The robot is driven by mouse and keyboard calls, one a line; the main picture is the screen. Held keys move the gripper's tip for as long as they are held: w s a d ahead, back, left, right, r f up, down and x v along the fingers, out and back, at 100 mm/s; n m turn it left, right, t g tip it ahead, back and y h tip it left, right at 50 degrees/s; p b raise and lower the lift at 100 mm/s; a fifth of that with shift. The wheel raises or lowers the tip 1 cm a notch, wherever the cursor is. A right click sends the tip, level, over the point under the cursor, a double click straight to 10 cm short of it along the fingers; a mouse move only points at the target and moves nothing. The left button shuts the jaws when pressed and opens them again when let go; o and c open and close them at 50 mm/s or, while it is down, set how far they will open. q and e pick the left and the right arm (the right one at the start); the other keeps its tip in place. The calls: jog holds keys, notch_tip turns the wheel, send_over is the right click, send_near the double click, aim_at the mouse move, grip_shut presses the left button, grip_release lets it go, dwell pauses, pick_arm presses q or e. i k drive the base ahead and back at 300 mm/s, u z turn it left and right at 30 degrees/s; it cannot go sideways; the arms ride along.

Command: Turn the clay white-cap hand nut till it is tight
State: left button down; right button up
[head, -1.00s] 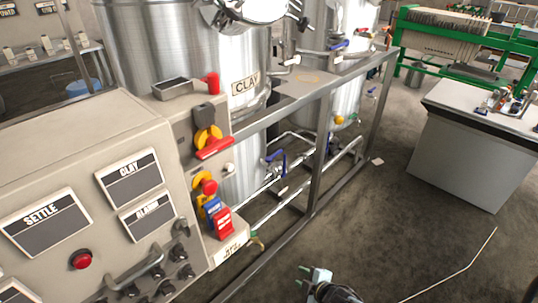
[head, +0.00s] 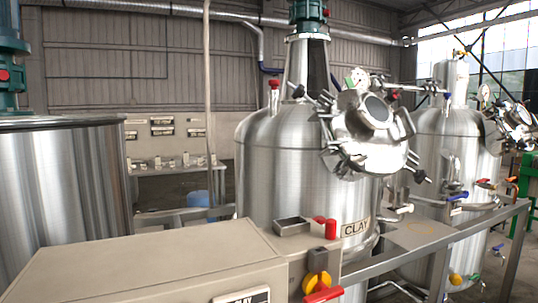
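Several dark-ended hand nuts (head: 419,176) stick out around the lid rim. I cannot tell which hand nut has the white cap; the caps are too small, and part of the rim is turned away. Neither of my grippers is in view.
A steel frame rail (head: 450,236) runs in front of the tanks. A second tank (head: 425,150) stands right.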

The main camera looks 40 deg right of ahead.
aim_at(353, 163)
jog(key=u, duration=1.45)
jog(key=k, duration=1.4)
jog(key=z, duration=1.8)
